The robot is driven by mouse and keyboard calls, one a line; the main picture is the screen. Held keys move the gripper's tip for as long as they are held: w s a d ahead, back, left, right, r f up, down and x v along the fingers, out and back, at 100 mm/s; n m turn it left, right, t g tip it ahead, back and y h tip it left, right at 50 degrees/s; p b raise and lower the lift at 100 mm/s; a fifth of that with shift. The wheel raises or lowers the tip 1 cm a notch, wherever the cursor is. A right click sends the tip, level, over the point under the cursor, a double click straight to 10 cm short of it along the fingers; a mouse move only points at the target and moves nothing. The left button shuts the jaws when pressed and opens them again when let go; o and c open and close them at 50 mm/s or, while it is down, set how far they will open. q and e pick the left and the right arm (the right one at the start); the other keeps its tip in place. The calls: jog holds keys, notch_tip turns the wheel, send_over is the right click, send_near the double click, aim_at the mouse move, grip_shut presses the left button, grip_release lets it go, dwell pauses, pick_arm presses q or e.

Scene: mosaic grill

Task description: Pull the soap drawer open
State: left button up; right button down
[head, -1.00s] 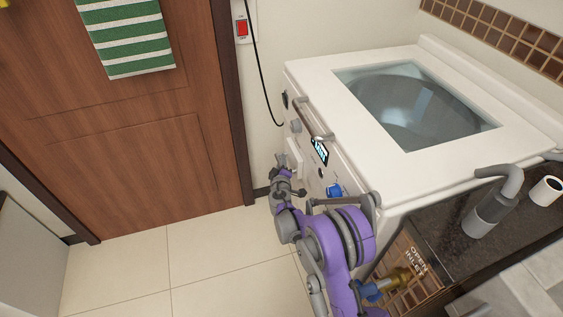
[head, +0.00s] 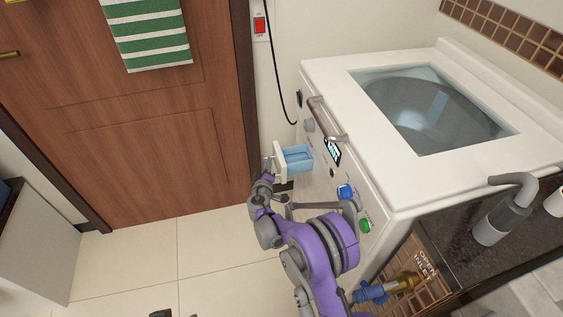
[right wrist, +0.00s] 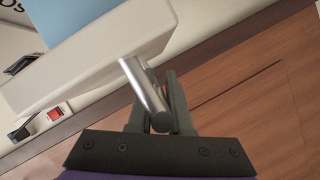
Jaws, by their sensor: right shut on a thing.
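The soap drawer (head: 296,160) stands out from the front of the white washing machine (head: 330,103), with its light blue inside showing. Its white front also fills the upper left of the right wrist view (right wrist: 85,60). A metal bar handle (right wrist: 145,92) sticks out from that front. My right gripper (head: 268,167) is at the drawer's front in the head view. In the right wrist view its dark fingers (right wrist: 160,105) are shut around the handle.
The wooden door (head: 150,110) with a striped towel (head: 148,30) is left of the machine. A blue button (head: 345,191) and a green button (head: 366,225) are on the machine's front, near my right arm. The tiled floor (head: 130,260) before the door is clear.

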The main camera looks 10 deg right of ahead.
dwell(0.3)
jog(key=c, duration=1.1)
grip_release()
jog(key=p+v, duration=0.1)
jog(key=v, duration=1)
jog(key=shift+p, duration=0.3)
